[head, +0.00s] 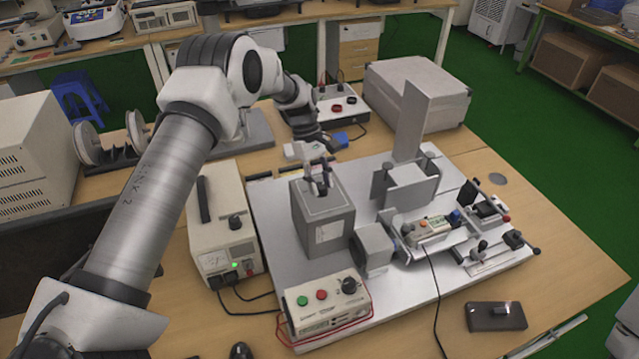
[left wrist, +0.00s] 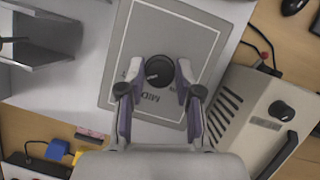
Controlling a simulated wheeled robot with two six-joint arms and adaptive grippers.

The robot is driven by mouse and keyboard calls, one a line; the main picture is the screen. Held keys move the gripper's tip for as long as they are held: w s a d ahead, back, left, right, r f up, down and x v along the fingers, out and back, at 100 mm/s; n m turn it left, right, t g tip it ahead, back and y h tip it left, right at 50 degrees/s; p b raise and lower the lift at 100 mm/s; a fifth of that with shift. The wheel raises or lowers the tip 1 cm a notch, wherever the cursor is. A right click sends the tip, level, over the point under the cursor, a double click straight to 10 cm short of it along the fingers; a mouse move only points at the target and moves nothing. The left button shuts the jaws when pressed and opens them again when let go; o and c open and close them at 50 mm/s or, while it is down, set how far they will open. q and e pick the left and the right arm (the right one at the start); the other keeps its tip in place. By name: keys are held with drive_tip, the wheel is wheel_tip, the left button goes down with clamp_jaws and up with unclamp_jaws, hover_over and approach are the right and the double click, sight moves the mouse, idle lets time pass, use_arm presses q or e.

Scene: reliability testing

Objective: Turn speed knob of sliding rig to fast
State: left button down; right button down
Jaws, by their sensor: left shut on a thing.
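The speed knob (left wrist: 159,72) is a round black knob on the top panel (left wrist: 170,30) of a grey box. Lettering that looks like "MID" shows beside it in the left wrist view, upside down. A pale mark on the knob points left there. My left gripper (head: 320,185) is pointed down over the box (head: 323,228), and in the left wrist view its fingers (left wrist: 160,85) are on both sides of the knob, shut on it. The sliding rig's pale base plate (head: 285,255) lies under the box. In the head view the gripper hides the knob. My right gripper is not in view.
A control box (head: 327,307) with red and green buttons stands in front. A power supply (head: 222,225) stands to the left, with cables. A tall grey plate (head: 411,120) and a silver case (head: 418,90) stand behind on the right. A dark phone-like device (head: 496,316) lies at the front right.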

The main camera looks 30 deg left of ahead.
use_arm(q)
drive_tip(key=shift+s+d+f+m, duration=0.1)
drive_tip(key=shift+s+f+m, duration=0.1)
drive_tip(key=shift+f+m, duration=0.1)
drive_tip(key=c, duration=0.8)
unclamp_jaws()
drive_tip(key=shift+w+r, duration=0.1)
drive_tip(key=shift+w, duration=0.05)
drive_tip(key=shift+r, duration=0.2)
drive_tip(key=v, duration=1.1)
drive_tip(key=shift+w+a+r, duration=0.2)
drive_tip(key=shift+w+a, duration=0.05)
drive_tip(key=shift+w, duration=0.05)
